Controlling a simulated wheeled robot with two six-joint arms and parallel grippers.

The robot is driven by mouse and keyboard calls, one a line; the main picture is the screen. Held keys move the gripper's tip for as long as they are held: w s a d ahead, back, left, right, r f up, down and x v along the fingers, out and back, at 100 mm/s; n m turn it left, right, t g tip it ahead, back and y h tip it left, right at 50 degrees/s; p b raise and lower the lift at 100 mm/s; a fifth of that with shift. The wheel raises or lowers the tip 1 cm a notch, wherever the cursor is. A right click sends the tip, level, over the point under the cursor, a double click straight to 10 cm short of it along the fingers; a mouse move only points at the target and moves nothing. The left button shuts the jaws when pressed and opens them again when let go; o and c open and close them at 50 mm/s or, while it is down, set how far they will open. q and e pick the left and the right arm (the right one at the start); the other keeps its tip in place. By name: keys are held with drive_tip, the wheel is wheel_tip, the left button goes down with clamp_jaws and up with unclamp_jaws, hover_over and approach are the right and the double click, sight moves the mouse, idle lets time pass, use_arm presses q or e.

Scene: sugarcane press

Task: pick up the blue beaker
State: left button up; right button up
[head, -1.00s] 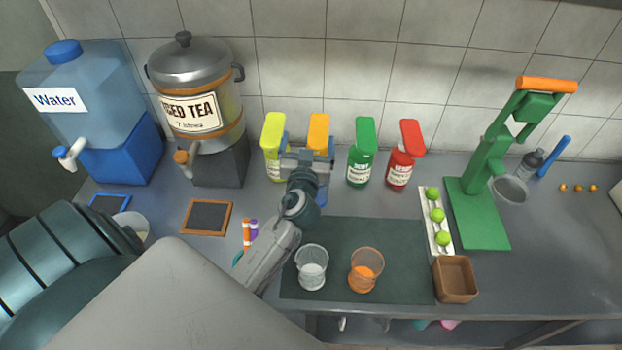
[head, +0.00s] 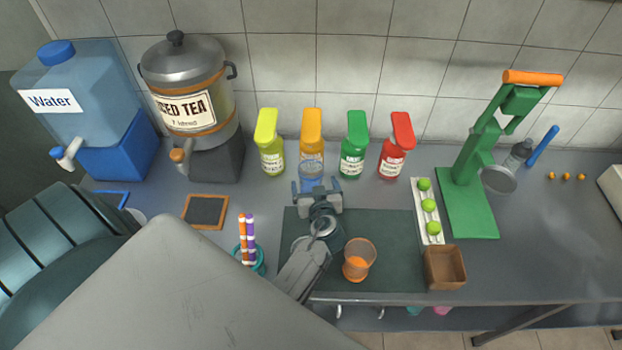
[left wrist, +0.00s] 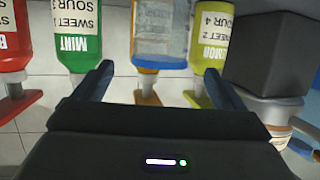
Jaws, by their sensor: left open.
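The blue beaker (head: 311,175) stands upright on the counter in front of the orange bottle. My left gripper (head: 316,188) is open and empty just in front of it, with its two fingers pointing at the beaker's sides. In the left wrist view the blue beaker (left wrist: 160,45) appears upside down, ahead of and between the spread fingertips of my left gripper (left wrist: 160,78). I cannot tell whether the fingers reach past its near wall. My right gripper is not in view.
Yellow (head: 270,145), orange (head: 311,128), green (head: 353,150) and red (head: 396,150) bottles stand in a row behind. A glass with orange liquid (head: 359,262) stands on the dark mat (head: 395,225), right of my arm. A green press (head: 467,200) stands farther right.

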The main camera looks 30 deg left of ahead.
sight(309, 165)
use_arm(q)
drive_tip(key=shift+x, duration=1.1)
drive_tip(key=p+x, duration=0.2)
drive_tip(key=x, duration=0.2)
drive_tip(key=shift+w+a, duration=0.1)
drive_tip(key=shift+w, duration=0.1)
drive_tip(key=shift+w+a+f, duration=0.25)
drive_tip(key=shift+w+a, duration=0.05)
drive_tip(key=shift+s+d, duration=0.1)
drive_tip(key=shift+r, duration=0.1)
drive_tip(key=c, duration=1.5)
drive_tip(key=shift+o, duration=0.2)
drive_tip(key=shift+r+p, duration=0.1)
drive_tip(key=shift+p, duration=0.2)
